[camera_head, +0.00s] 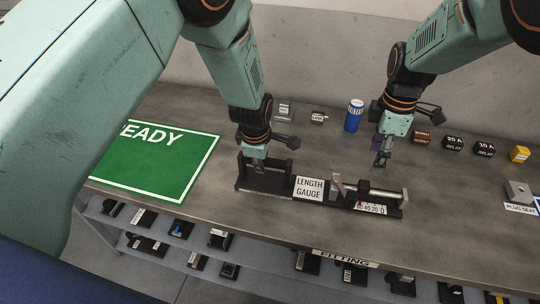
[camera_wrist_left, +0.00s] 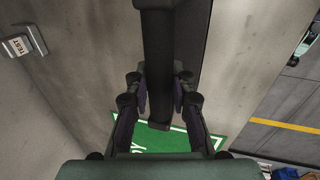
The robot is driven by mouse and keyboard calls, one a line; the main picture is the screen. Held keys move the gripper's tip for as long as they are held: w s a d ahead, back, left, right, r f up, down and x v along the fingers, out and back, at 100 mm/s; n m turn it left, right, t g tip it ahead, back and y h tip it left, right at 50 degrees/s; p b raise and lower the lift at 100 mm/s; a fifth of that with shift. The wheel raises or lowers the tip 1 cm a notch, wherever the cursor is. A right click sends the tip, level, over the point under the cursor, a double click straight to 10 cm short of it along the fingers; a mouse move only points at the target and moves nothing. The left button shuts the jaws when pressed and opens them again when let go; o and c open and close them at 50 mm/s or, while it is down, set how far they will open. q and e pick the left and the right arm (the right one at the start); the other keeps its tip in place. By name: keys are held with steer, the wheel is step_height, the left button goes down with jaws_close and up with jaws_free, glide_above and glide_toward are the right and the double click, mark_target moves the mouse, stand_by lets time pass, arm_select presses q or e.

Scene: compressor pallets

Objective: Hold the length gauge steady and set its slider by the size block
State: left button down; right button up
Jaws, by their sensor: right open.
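The length gauge (camera_head: 308,188) is a long black fixture lying near the table's front edge. Its right part carries a metal rod, the slider (camera_head: 363,187) and a number scale (camera_head: 371,208). My left gripper (camera_head: 257,163) is at the upright handle on the gauge's left end; in the left wrist view its fingers (camera_wrist_left: 160,95) close on both sides of this black bar. My right gripper (camera_head: 381,162) is open and empty, above and behind the slider, apart from it. No block is clearly marked as the size block; I cannot tell which one it is.
Along the back stand a grey labelled block (camera_head: 284,110), a blue can (camera_head: 354,115), relays (camera_head: 453,143) and a yellow part (camera_head: 520,154). A grey block (camera_head: 517,190) sits by a plug seat label at right. A green mat (camera_head: 160,165) lies left. Shelves hold parts below.

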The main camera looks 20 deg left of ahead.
arm_select(q)
steer(key=c, duration=1.5)
jaws_free()
steer(key=shift+f, duration=0.1)
steer(key=o, duration=0.4)
steer(key=shift+w, duration=0.1)
steer(key=shift+r, duration=0.2)
steer(key=shift+v, duration=5.8)
